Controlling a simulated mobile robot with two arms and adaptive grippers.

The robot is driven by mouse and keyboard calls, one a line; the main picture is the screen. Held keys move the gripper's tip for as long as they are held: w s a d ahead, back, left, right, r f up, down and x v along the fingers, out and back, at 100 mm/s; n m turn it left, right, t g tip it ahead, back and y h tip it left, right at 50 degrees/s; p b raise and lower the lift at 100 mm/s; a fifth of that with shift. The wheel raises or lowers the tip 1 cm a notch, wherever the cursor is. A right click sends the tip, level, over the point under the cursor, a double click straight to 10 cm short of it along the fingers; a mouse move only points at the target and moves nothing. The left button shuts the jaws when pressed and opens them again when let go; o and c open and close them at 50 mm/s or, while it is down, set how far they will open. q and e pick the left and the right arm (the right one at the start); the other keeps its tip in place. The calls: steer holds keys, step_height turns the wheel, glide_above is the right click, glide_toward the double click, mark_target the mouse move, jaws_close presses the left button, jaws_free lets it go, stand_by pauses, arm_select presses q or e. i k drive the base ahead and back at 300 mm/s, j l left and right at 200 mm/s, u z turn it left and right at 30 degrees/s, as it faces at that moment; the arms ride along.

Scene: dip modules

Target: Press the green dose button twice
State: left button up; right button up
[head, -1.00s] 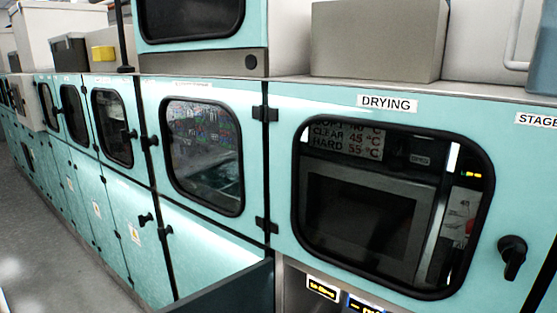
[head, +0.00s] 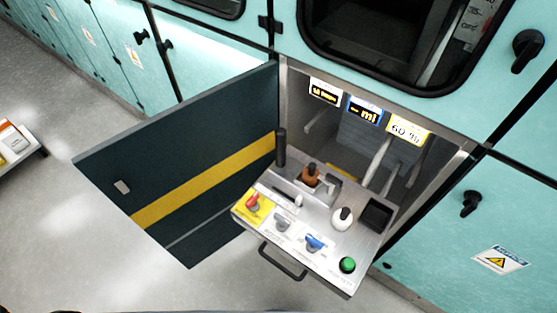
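The green button (head: 347,265) sits at the near right corner of a metal control tray (head: 320,272) in the head view. The tray sticks out of an open lower compartment under the drying cabinet. Neither of my grippers shows in the head view.
A dark door (head: 200,150) with a yellow stripe stands open to the left of the tray. A brown bottle (head: 311,175) and a white bottle (head: 342,217) stand on the tray. A black handle (head: 282,262) juts from its front. Grey floor (head: 90,240) lies clear in front.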

mark_target(348, 263)
steer(key=k+j+z, duration=0.15)
steer(key=k, duration=0.25)
steer(key=z, duration=0.8)
